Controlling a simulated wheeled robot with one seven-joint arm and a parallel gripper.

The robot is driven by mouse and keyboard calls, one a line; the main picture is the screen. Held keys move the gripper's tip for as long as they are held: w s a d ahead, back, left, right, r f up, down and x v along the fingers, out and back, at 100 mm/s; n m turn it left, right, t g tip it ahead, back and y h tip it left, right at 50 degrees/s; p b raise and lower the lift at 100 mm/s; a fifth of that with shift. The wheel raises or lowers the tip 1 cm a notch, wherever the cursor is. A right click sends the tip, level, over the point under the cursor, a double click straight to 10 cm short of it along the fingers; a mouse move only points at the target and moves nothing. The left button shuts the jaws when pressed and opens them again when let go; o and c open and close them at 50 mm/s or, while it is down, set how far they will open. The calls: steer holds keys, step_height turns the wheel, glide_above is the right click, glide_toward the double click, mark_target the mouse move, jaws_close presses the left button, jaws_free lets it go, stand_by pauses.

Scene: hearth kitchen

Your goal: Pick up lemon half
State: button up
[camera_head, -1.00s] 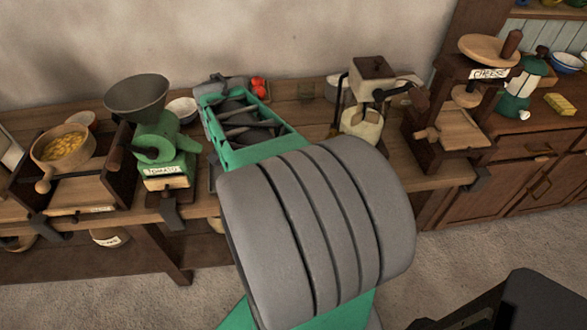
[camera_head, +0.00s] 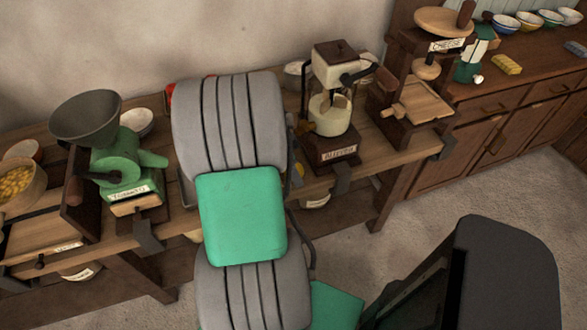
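I see no lemon half in the head view; my own grey and green arm covers the middle of the bench, so anything behind it is hidden. My gripper is also out of sight behind the arm links. A small yellow shape shows just right of the arm at the bench edge, too small to tell what it is.
On the wooden bench (camera_head: 375,165) stand a green tomato mill (camera_head: 122,165), a white bowl (camera_head: 137,121), an almond grinder (camera_head: 331,110) and a cheese press (camera_head: 412,95). A cabinet (camera_head: 500,125) at right bears a yellow block (camera_head: 506,64) and several bowls.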

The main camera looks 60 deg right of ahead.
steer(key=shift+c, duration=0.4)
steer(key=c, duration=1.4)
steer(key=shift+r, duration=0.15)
